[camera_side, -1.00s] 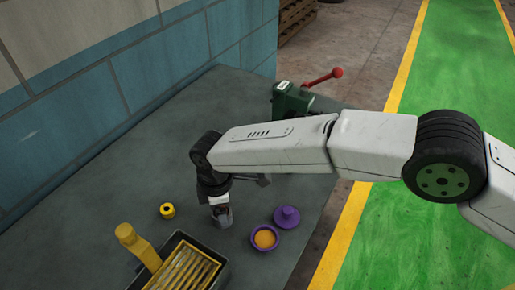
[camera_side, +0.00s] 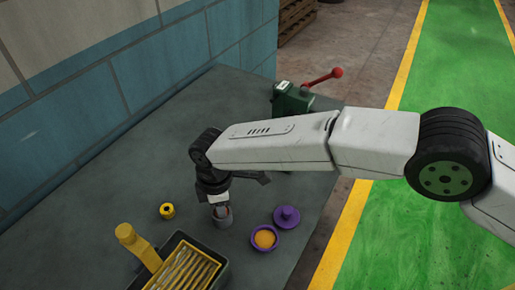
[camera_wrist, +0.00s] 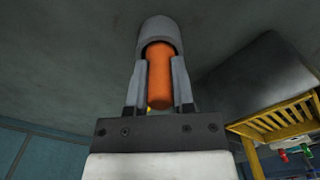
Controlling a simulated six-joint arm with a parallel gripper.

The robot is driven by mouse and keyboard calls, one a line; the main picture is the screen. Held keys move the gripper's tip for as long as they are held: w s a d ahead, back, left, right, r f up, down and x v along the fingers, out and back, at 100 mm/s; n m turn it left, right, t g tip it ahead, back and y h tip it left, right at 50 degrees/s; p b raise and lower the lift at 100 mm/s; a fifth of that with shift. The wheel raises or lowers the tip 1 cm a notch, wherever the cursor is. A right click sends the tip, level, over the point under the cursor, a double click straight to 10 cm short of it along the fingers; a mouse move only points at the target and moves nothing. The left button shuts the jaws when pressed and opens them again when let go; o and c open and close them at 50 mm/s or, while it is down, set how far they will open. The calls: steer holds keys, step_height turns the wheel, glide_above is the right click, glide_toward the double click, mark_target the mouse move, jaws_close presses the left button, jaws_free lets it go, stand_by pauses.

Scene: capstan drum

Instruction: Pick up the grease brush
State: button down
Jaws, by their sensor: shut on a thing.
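The grease brush shows in the wrist view as an orange handle (camera_wrist: 159,78) between my two fingers. Its far end goes into a grey cup (camera_wrist: 160,28), so any bristles are hidden. My gripper (camera_wrist: 160,85) is shut on this handle.
Right of the cup are an open purple pot (camera_side: 265,238) with orange contents and a purple lid (camera_side: 287,216). A yellow ring (camera_side: 167,211) lies left. A dark bin with yellow slats (camera_side: 188,268) stands in front. A green device with a red lever (camera_side: 323,77) is behind.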

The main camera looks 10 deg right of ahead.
step_height(320, 180, up, 3)
steer(key=shift+f, duration=0.1)
steer(key=shift+s+d+r, duration=0.15)
steer(key=shift+s+r, duration=0.05)
steer(key=shift+r, duration=0.1)
steer(key=s+d+r, duration=0.9)
steer(key=s, duration=0.1)
stand_by(0.3)
stand_by(0.8)
